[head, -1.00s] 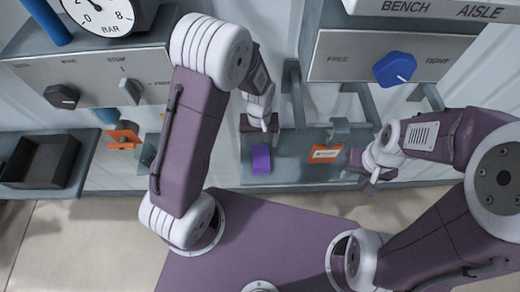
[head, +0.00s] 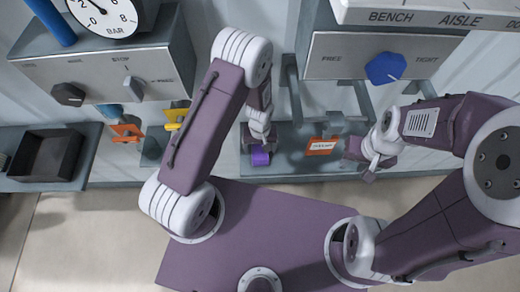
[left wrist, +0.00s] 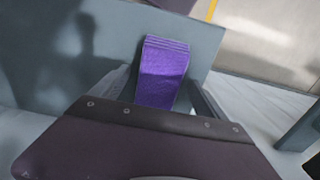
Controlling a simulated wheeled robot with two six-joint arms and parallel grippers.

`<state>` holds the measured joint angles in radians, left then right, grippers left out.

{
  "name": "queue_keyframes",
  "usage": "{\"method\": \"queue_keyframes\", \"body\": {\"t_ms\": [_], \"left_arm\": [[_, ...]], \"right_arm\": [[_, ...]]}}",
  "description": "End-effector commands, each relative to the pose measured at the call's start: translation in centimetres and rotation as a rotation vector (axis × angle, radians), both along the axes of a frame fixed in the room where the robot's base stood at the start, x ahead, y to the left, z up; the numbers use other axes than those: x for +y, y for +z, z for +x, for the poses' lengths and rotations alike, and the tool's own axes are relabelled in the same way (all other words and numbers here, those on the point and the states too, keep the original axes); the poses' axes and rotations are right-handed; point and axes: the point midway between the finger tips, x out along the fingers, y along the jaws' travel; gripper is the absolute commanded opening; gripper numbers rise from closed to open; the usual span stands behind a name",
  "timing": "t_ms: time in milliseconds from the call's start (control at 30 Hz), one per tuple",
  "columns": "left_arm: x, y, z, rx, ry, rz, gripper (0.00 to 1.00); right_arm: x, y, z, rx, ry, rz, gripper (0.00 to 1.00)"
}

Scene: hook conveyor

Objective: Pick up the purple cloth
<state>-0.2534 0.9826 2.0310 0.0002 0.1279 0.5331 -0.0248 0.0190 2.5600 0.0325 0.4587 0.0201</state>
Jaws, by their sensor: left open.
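The purple cloth (head: 261,158) is a folded block on the grey shelf (head: 285,168) in front of my base. My left gripper (head: 260,150) is over it and hides its far part in the head view. In the left wrist view the cloth (left wrist: 163,72) shows between the two open fingers (left wrist: 160,97). Whether the fingers touch it is not clear. My right gripper (head: 361,172) hangs at the right end of the shelf, away from the cloth; its fingers are too small to judge.
An orange card (head: 321,146) lies on the shelf right of the cloth, below a grey hook (head: 337,122). Orange (head: 127,132) and yellow (head: 177,117) tags hang at left, near a dark tray (head: 43,156). Knob panels stand behind.

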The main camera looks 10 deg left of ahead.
Motion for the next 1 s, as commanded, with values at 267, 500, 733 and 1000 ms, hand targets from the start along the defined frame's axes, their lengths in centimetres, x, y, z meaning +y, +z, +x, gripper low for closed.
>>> {"method": "queue_keyframes", "body": {"t_ms": [267, 500, 733, 1000], "left_arm": [[0.0, 0.0, 0.0, 0.0, 0.0, 0.0, 0.46], [0.0, 0.0, 0.0, 0.0, 0.0, 0.0, 0.18], [0.0, 1.2, 0.2, -0.004, 0.0, -0.001, 0.18], [-0.1, 7.0, 0.3, -0.008, 0.0, -0.002, 0.18]], "right_arm": [[0.0, -0.1, 0.0, 0.0, 0.0, 0.0, 0.36], [0.0, 0.0, 0.0, 0.0, 0.0, 0.0, 0.36], [0.0, -0.4, 0.0, 0.0, 0.0, 0.0, 0.36], [0.0, -1.5, 0.0, 0.0, 0.0, 0.0, 0.36]]}}
